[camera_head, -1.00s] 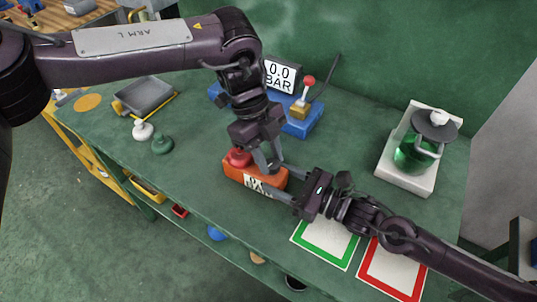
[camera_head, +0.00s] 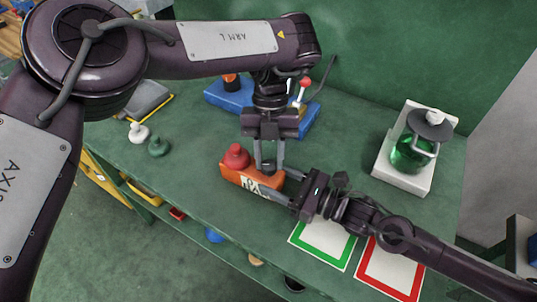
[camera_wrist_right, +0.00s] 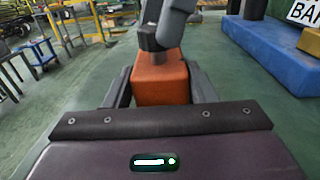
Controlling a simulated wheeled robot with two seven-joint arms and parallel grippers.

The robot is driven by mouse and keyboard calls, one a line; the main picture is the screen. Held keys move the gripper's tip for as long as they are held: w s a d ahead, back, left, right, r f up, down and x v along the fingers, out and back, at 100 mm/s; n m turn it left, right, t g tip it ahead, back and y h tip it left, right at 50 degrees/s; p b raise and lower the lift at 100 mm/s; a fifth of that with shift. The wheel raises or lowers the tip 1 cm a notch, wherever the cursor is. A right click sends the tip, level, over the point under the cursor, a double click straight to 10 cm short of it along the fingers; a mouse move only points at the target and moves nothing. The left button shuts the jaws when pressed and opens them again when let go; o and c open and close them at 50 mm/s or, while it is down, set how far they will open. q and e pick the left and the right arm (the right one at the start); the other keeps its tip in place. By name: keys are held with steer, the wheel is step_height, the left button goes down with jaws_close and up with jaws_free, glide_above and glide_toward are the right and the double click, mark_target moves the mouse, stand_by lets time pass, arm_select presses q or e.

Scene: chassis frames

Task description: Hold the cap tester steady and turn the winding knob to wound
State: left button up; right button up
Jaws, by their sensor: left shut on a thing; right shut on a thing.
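The orange cap tester (camera_head: 240,178) stands on the green table with a red cap (camera_head: 236,156) on its left end and a black-and-white label on its front, partly covered. My left gripper (camera_head: 268,166) points down and is shut at the tester's right end, where the winding knob sits; the fingers mostly hide the knob, so its setting cannot be read. My right gripper (camera_head: 281,190) comes from the right and is shut on the tester's body. The right wrist view shows the orange body (camera_wrist_right: 160,85) between its fingers (camera_wrist_right: 162,92), with my left gripper above.
A blue base (camera_head: 228,97) with a gauge and a red-knobbed lever stands behind. White (camera_head: 138,132) and green (camera_head: 159,146) caps stand left. Green-framed (camera_head: 322,240) and red-framed (camera_head: 391,270) mats lie in front.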

arm_select(q)
steer(key=shift+m, duration=0.5)
steer(key=shift+y, duration=0.3)
steer(key=o, duration=1)
